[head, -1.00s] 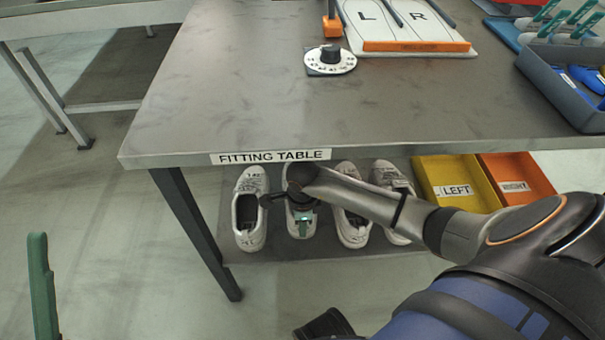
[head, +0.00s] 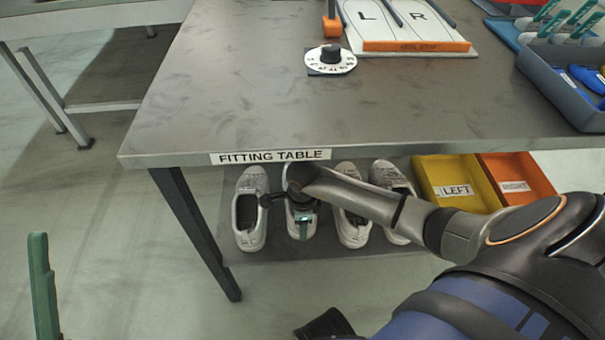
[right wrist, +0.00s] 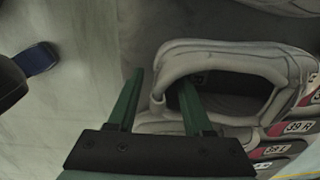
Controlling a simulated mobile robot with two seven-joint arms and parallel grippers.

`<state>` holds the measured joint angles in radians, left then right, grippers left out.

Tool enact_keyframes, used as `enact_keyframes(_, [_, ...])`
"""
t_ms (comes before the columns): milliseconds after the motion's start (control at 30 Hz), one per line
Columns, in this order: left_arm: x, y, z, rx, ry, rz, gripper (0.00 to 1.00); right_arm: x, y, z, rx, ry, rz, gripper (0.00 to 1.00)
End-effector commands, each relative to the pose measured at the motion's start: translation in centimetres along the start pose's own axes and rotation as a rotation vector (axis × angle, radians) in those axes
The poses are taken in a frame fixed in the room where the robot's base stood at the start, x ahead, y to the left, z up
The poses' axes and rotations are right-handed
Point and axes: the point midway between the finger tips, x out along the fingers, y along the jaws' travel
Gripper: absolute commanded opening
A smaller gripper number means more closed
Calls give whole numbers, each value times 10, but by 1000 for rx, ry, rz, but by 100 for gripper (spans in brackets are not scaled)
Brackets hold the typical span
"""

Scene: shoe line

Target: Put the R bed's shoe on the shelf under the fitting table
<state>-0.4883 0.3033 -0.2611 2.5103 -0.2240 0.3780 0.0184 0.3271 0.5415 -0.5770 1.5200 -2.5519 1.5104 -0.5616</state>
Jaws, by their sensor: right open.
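Several white shoes stand side by side on the shelf (head: 270,250) under the fitting table (head: 240,100). My right gripper (head: 303,225) is at the second shoe from the left (head: 291,222), whose upper part my arm hides. In the right wrist view, my right gripper (right wrist: 163,100) is open, with one finger inside the opening of a shoe (right wrist: 240,58) and the other outside its wall. That shoe rests upright. The R bed (head: 425,18) on the tabletop holds no shoe in the visible part. A green finger of my left gripper (head: 42,285) shows at the left edge.
A yellow LEFT bin (head: 430,172) and an orange bin (head: 530,172) are right of the shoes. A table leg (head: 195,230) stands left of them. A dial (head: 330,68) and a grey bin (head: 560,92) are on the tabletop.

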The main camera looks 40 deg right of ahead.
Motion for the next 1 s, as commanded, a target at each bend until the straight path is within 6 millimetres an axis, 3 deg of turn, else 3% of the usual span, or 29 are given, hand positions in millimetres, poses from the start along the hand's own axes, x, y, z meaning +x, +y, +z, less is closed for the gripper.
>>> enact_keyframes(300, [19, -13, -23, -13, 18, -5, 50, -58, -1, 0, -2, 1, -4, 51])
enact_keyframes(467, [22, -16, -27, -18, 20, -6, 50, -71, 1, 1, -1, -4, 2, 51])
enact_keyframes(567, [22, -16, -27, -20, 21, -7, 50, -73, 16, 13, 0, -57, 42, 51])
enact_keyframes(667, [22, -16, -27, -20, 21, -8, 50, -76, 55, 43, 11, -195, 153, 51])
enact_keyframes(767, [22, -16, -27, -20, 21, -8, 50, -99, 116, 88, 54, -420, 347, 51])
enact_keyframes(900, [22, -16, -27, -19, 21, -8, 50, -172, 194, 140, 180, -751, 694, 51])
enact_keyframes(1000, [22, -16, -27, -19, 22, -9, 50, -240, 228, 159, 305, -949, 959, 51])
